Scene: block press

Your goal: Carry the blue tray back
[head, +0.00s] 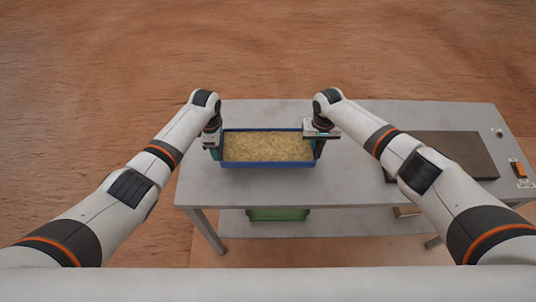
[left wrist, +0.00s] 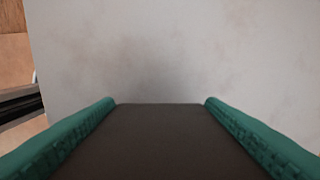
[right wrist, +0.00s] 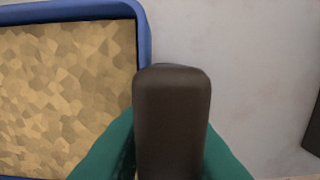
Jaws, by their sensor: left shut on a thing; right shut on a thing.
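The blue tray (head: 268,164), full of tan, grainy stuff, is level at the left part of the grey table in the head view. I cannot tell whether it touches the top. My left gripper (head: 214,152) is at its left end and my right gripper (head: 320,149) at its right end. In the left wrist view, green fingers are shut on a dark brown handle (left wrist: 160,140). In the right wrist view, the fingers close on another dark handle (right wrist: 172,115), beside the tray's blue rim (right wrist: 144,35). The fingertips are partly hidden.
The grey table (head: 240,188) is bare in front of the tray. A dark flat plate (head: 450,152) lies at the right, near an orange switch (head: 517,169). A green container (head: 278,214) and a small brown block (head: 406,211) are on the lower shelf.

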